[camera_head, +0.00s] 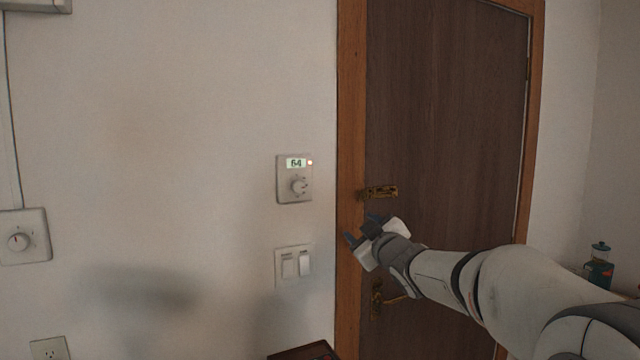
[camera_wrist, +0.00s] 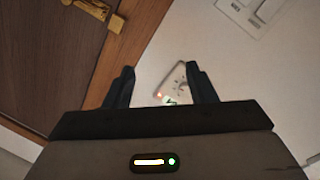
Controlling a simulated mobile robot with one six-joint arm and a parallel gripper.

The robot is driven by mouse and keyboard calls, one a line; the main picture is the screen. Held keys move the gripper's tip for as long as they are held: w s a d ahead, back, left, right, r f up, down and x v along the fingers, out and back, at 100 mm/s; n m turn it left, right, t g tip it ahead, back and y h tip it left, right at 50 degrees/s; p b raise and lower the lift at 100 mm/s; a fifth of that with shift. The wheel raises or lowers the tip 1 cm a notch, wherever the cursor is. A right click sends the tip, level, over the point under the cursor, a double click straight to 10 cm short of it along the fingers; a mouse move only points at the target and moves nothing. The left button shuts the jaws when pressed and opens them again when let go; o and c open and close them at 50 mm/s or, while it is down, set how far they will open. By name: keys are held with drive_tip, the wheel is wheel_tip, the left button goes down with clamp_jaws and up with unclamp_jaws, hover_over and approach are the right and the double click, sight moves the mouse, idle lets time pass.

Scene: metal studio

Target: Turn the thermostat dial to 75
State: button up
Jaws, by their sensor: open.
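The thermostat (camera_head: 294,179) is a pale square plate on the wall, left of the door frame. Its display (camera_head: 296,163) reads 64, with a red light beside it. Its round dial (camera_head: 299,186) sits below the display. My gripper (camera_head: 362,231) is open and empty, below and to the right of the thermostat, in front of the door's edge. In the wrist view the thermostat (camera_wrist: 172,82) shows tilted between the two fingers (camera_wrist: 160,86), beyond them and partly hidden by the gripper body. The dial is hard to make out there.
A double light switch (camera_head: 295,267) is on the wall below the thermostat. Another wall dial (camera_head: 20,239) and an outlet (camera_head: 49,349) are at the left. The brown door (camera_head: 445,120) has brass hardware (camera_head: 381,192) near my gripper. The wall left of the thermostat is bare.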

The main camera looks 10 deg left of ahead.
sight(298, 188)
drive_tip(key=w+a+r+n+y+p, duration=0.1)
drive_tip(key=a+r+n+y, duration=0.1)
drive_tip(key=a, duration=0.2)
drive_tip(key=w+a+r+n+g+y+p, duration=0.1)
drive_tip(key=a+r+n+y, duration=0.1)
drive_tip(key=a, duration=0.3)
drive_tip(key=w+a+r+n+g+y+p, duration=0.1)
drive_tip(key=w+a+r+n+y, duration=0.1)
drive_tip(key=a+y, duration=0.1)
drive_tip(key=shift+w+a+r, duration=0.1)
drive_tip(key=shift+a+r, duration=0.1)
drive_tip(key=shift+a, duration=0.25)
drive_tip(key=shift+a+r, duration=0.15)
drive_tip(key=shift+a, duration=0.3)
drive_tip(key=shift+w+a+r+p, duration=0.1)
drive_tip(key=shift+w+a+p, duration=0.25)
drive_tip(key=shift+w+a, duration=0.15)
drive_tip(key=shift+c, duration=0.3)
drive_tip(key=c, duration=0.9)
